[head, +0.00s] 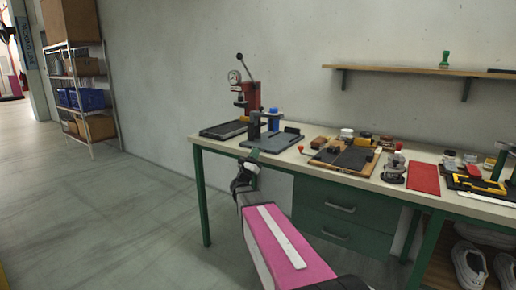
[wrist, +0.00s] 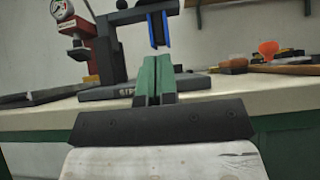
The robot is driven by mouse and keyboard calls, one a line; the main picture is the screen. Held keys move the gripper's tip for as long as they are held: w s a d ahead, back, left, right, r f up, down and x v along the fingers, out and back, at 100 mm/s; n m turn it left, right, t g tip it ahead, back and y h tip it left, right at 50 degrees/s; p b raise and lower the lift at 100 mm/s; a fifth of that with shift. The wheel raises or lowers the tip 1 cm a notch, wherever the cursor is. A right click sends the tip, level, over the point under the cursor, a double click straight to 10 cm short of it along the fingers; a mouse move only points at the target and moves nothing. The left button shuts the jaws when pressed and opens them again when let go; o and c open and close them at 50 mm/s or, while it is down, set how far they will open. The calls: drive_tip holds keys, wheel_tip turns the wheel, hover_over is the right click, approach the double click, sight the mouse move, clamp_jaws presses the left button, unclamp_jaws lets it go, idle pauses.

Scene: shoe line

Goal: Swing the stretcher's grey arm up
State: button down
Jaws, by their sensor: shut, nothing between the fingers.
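The stretcher stands on the near left part of the bench, with a dark grey base (head: 287,138), a grey post and a grey arm (wrist: 135,15). The arm lies about level across the post's top, and a blue-edged piece (wrist: 157,30) hangs from its right end. The blue piece also shows in the head view (head: 273,118). My gripper (wrist: 153,62) has green fingers held together with nothing between them. In the wrist view the fingertips appear just below the blue piece; I see no clear contact. In the head view my gripper (head: 253,156) is at the bench's front edge.
A red press (head: 250,95) with a gauge and lever stands behind the stretcher, beside a black tray (head: 223,129). A dark board (head: 345,157) with tools and several small jars lie to the right. A wall shelf (head: 410,70) hangs above. Floor at left is clear.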

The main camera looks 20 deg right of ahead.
sight(272, 115)
drive_tip(key=x, duration=1.7)
drive_tip(key=shift+w+d+r, duration=0.1)
drive_tip(key=shift+d+r, duration=0.1)
drive_tip(key=shift+r, duration=0.1)
drive_tip(key=shift+r+n, duration=0.15)
drive_tip(key=shift+n, duration=0.15)
